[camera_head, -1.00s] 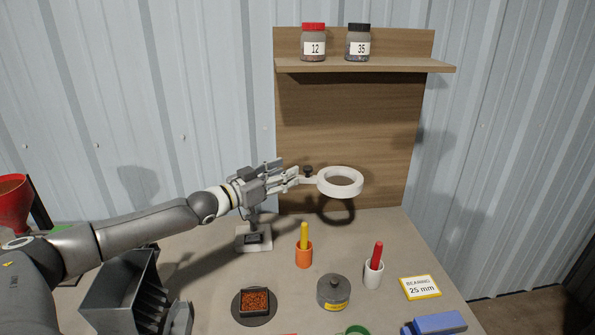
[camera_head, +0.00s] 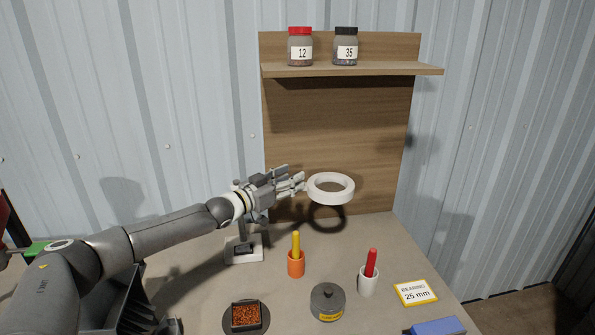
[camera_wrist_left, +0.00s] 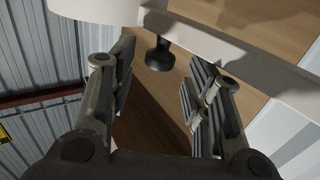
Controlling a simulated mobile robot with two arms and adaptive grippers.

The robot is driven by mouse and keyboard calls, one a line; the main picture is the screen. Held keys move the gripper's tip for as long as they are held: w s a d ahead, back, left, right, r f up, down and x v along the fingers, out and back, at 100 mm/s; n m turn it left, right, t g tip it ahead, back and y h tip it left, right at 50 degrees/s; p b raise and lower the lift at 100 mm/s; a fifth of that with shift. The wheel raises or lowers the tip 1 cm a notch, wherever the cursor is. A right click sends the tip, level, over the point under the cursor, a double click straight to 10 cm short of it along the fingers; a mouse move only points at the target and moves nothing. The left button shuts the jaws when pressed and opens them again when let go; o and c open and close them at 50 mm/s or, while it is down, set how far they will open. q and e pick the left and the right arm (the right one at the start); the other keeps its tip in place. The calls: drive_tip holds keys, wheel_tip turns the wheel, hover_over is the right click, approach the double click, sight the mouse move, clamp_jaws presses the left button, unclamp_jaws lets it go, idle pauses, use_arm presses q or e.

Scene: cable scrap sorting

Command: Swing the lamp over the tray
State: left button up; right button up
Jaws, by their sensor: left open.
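The lamp has a white ring head (camera_head: 330,189) held above the bench and a white base plate (camera_head: 244,249) at the back left of the bench. My left gripper (camera_head: 297,182) is at the ring's left side, open and empty; its fingers hide the joint there. In the left wrist view, a black knob (camera_wrist_left: 159,56) under a white lamp part (camera_wrist_left: 235,48) shows beyond and between the open fingers (camera_wrist_left: 157,78). I cannot tell if they touch it. A small dark tray (camera_head: 246,317) of copper-coloured granules sits on a round dark disc at the front. My right gripper is not in view.
An orange holder (camera_head: 296,264) with a yellow stick, a white holder (camera_head: 368,283) with a red stick, a grey lidded pot (camera_head: 327,303) and a "25 mm" card (camera_head: 416,293) stand on the bench. A wooden shelf (camera_head: 350,70) holds two jars above.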

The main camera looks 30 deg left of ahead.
use_arm(q)
drive_tip(key=shift+x, duration=1.75)
clamp_jaws()
